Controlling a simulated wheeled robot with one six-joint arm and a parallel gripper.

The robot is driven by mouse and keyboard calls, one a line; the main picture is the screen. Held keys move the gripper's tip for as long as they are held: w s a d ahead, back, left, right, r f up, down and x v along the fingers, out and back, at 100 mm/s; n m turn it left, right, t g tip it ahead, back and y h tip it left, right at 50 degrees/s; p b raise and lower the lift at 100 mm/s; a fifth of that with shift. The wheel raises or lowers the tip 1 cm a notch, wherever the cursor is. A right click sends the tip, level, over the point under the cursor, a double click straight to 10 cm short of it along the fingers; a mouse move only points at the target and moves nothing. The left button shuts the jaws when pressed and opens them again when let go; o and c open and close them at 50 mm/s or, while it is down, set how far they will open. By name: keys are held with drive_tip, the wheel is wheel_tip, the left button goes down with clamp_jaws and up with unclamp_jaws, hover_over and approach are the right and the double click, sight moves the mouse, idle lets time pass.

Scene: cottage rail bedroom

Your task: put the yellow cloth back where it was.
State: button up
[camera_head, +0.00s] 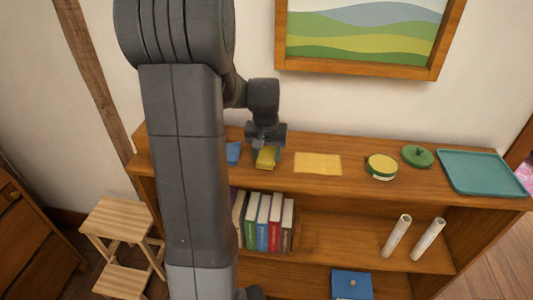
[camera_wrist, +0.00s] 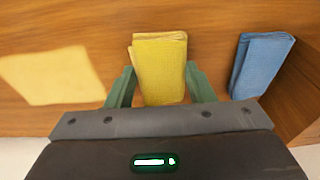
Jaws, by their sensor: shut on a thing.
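The yellow cloth (camera_head: 266,158) is a folded, textured bundle at the left part of the wooden shelf unit's top (camera_head: 350,187). In the wrist view the cloth (camera_wrist: 160,68) sits between the green fingers of my gripper (camera_wrist: 161,84). My gripper (camera_head: 266,147) points down and is shut on the cloth's near end. I cannot tell whether the cloth touches the shelf top or hangs just above it. A flat pale-yellow rectangle (camera_head: 318,163) lies bare on the top, right of the cloth; in the wrist view this rectangle (camera_wrist: 45,77) is at left.
A folded blue cloth (camera_head: 233,153) lies close to the left. Further right are a yellow-green round tin (camera_head: 382,167), a green lid-like disc (camera_head: 417,156) and a teal tray (camera_head: 480,172). Books (camera_head: 263,222) and two white rolls stand below. A framed picture (camera_head: 365,68) hangs above.

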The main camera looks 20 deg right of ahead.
sight(266, 157)
drive_tip(key=shift+f, duration=0.3)
drive_tip(key=shift+f, duration=0.2)
drive_tip(key=o, duration=0.9)
drive_tip(key=shift+r, duration=0.1)
drive_tip(key=r, duration=0.4)
drive_tip(key=s+r, duration=0.1)
drive_tip(key=r, duration=0.3)
drive_tip(key=a+r, duration=0.1)
drive_tip(key=r, duration=0.3)
drive_tip(key=shift+s, duration=0.3)
